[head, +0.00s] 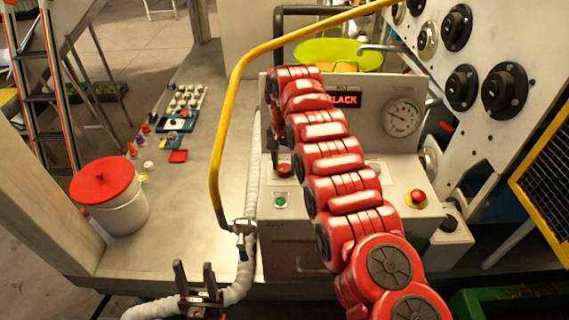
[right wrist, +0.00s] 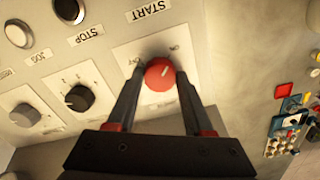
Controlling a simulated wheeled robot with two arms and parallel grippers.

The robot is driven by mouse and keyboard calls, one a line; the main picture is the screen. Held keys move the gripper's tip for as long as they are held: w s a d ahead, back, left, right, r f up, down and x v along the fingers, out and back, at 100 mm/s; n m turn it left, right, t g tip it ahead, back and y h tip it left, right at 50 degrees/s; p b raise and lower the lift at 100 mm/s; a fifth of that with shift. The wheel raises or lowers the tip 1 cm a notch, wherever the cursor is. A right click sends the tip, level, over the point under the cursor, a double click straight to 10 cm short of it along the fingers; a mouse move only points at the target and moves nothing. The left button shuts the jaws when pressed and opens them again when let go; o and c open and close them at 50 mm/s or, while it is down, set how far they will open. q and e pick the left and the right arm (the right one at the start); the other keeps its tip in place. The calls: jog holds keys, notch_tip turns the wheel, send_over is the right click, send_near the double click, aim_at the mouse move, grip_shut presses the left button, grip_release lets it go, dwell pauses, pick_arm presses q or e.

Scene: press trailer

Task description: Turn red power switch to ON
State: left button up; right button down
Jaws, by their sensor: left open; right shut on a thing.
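The red power switch (right wrist: 160,73) is a round red knob with a white mark, on a pale labelled plate of the control panel in the right wrist view. My right gripper (right wrist: 161,78) is shut on it, one black finger on each side.
The control box (head: 265,215) has a display and a gauge (head: 402,118). A red-yellow emergency button (head: 418,196) is on it. A black rotary knob (right wrist: 79,97) sits beside the switch. A yellow pipe (head: 226,120) arches nearby. A white bucket (head: 122,215) with red lid stands left.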

jog(key=shift+c, duration=1.5)
grip_release()
jog(key=shift+r, duration=0.1)
